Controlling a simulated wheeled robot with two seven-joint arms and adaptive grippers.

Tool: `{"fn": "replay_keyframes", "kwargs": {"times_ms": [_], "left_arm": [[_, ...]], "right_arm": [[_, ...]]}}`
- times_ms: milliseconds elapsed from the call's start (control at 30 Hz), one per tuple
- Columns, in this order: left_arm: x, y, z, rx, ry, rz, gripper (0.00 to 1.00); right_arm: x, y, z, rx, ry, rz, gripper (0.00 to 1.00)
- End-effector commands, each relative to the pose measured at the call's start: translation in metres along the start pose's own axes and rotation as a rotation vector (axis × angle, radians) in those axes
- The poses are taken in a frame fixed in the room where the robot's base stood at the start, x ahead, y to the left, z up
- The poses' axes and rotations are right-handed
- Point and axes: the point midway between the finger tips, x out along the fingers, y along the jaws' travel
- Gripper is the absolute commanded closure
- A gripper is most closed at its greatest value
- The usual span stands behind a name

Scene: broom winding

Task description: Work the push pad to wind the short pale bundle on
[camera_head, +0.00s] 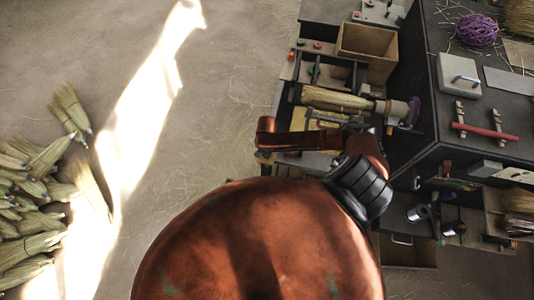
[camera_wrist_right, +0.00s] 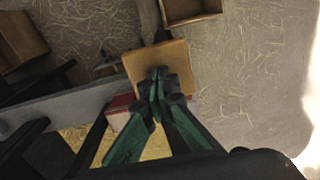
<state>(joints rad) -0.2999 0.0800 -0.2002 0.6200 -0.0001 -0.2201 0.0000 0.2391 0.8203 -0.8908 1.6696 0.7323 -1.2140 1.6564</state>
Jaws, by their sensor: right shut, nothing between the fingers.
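A flat tan pad (camera_wrist_right: 178,58), which looks like the push pad, lies under my right gripper (camera_wrist_right: 157,74) in the right wrist view. The green fingers are shut and empty. Their tips are over the pad; I cannot tell whether they touch it. In the head view my copper-coloured right arm covers much of the middle and mostly hides that gripper and the pad. A pale straw bundle (camera_head: 337,100) lies sideways in the bench machine, beside a purple-rimmed part (camera_head: 412,109). My left gripper does not show.
An open wooden box (camera_head: 366,46) stands behind the bundle. The dark bench (camera_head: 448,99) at right carries a purple twine ball (camera_head: 476,30), a grey block (camera_head: 459,73) and a red-handled tool (camera_head: 485,131). Several straw bundles (camera_head: 35,190) lie on the floor at left. The floor between is clear.

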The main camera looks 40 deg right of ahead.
Motion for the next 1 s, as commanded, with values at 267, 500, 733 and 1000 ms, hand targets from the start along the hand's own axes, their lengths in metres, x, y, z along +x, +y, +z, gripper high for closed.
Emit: {"fn": "replay_keyframes", "kwargs": {"times_ms": [267,500,733,1000], "left_arm": [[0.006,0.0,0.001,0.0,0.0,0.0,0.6],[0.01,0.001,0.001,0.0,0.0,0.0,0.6],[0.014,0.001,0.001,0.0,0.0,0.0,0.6],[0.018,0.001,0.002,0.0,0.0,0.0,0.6]], "right_arm": [[0.013,0.001,0.001,0.001,-0.002,0.001,1.0],[0.022,0.001,0.001,0.001,-0.002,0.002,1.0],[0.031,0.001,0.001,0.001,-0.002,0.002,1.0],[0.042,0.001,0.002,0.001,-0.003,0.002,1.0]]}}
